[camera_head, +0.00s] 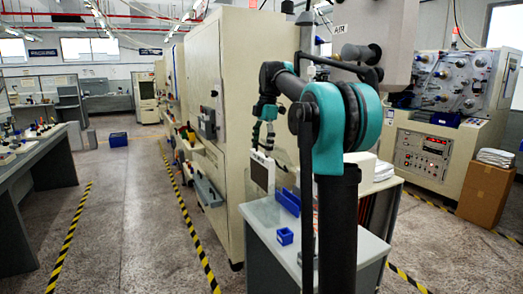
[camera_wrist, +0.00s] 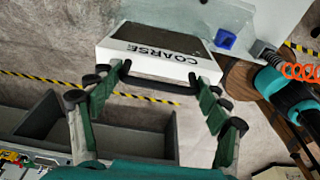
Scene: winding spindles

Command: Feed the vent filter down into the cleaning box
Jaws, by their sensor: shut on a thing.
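The vent filter is a white-framed panel (camera_wrist: 125,48) with a dark face, a black handle and the word COARSE, upside down in the wrist view.
A bench (camera_head: 345,246) stands beside the filter, with a small blue block (camera_head: 285,236) and a blue bin (camera_head: 288,201) on it. A tall beige cabinet (camera_head: 255,60) stands behind.

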